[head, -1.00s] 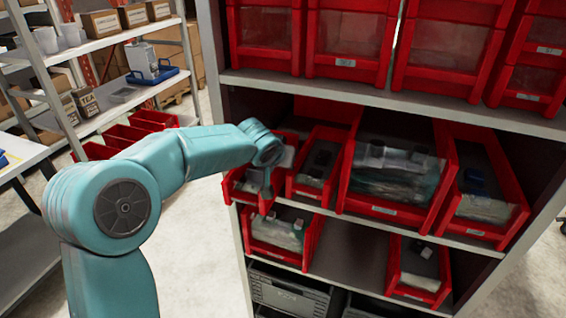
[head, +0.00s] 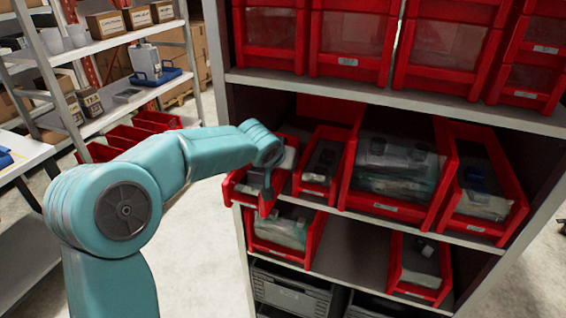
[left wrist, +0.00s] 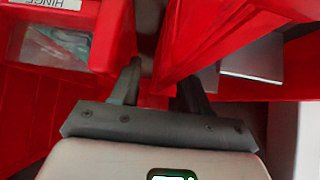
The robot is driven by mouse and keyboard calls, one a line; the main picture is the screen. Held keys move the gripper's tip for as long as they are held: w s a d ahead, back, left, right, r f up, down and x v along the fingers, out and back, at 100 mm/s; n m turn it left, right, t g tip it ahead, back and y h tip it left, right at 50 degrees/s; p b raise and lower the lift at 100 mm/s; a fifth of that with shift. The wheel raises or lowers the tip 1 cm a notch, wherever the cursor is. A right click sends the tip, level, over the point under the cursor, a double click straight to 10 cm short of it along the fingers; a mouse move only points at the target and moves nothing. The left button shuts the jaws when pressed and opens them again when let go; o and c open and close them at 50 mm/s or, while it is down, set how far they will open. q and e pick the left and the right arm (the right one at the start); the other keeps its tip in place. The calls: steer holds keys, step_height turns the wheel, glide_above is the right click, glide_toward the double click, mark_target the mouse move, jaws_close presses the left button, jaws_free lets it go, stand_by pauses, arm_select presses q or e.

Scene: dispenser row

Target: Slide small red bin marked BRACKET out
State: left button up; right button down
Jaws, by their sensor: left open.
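A small red bin (head: 238,190) stands at the left end of the middle shelf, its front jutting past the shelf edge. My left gripper (head: 267,190) is at its front right side in the head view. In the left wrist view my left gripper (left wrist: 160,85) is open, its fingers apart near a slanting red bin wall (left wrist: 205,40). I cannot tell whether they touch it. A label reading HINGE (left wrist: 60,4) is on a red bin at the upper left there. No BRACKET label is readable. My right gripper is not in view.
More red bins stand to the right, including a small one (head: 318,165) and a wide one (head: 385,208). Two bins stand on the shelf below, with a bare gap (head: 350,248) between them. Closed red drawers (head: 345,62) fill the row above. Shelving stands at the left.

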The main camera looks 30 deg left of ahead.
arm_select(q)
steer(key=shift+s+r, duration=0.1)
steer(key=b+v, duration=0.2)
steer(key=v, duration=1.4)
